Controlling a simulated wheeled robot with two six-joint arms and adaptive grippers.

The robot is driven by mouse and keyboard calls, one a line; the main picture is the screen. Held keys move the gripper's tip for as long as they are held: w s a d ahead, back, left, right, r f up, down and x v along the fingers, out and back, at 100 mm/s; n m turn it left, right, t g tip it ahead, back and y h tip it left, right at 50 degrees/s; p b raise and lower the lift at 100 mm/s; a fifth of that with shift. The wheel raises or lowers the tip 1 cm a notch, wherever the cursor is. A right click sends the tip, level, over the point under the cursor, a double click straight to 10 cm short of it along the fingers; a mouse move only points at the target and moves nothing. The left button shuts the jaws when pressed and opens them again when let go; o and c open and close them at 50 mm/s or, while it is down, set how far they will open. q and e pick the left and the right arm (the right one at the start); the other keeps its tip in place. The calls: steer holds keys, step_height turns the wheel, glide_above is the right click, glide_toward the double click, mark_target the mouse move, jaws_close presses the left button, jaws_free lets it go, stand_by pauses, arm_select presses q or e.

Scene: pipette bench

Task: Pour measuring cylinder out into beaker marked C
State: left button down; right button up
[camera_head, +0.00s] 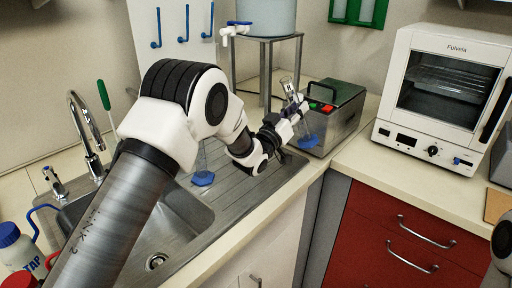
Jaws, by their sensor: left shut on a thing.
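My left gripper (296,112) is shut on a clear measuring cylinder (288,86) with a blue foot (308,142). It holds the cylinder with a slight tilt, its top leaning left, in front of the metal box with coloured buttons. A second clear cylinder with a blue foot (203,178) stands on the steel drainboard, partly hidden behind my left arm. I cannot make out a beaker marked C. My right gripper is not in view; only part of my right arm shows at the right edge.
The sink (150,240) and its drainboard (262,185) lie below my left arm. The metal box (345,125) stands right of the gripper. A white oven (445,85) is on the right counter. A tank (266,16) with a tap sits on a stand behind.

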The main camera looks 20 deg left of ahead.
arm_select(q)
step_height(320, 180, down, 3)
steer(key=shift+s+f+b, duration=0.1)
steer(key=shift+f+b, duration=0.05)
steer(key=shift+b, duration=0.55)
steer(key=shift+r+m+g+p, duration=0.4)
steer(key=shift+m+p, duration=0.1)
steer(key=shift+p, duration=0.4)
steer(key=shift+d+f+m+g+p, duration=0.1)
steer(key=shift+f+m+g+p, duration=0.6)
steer(key=shift+m, duration=0.1)
steer(key=shift+f+m+g, duration=0.4)
steer(key=shift+f+g, duration=0.1)
steer(key=shift+f, duration=0.3)
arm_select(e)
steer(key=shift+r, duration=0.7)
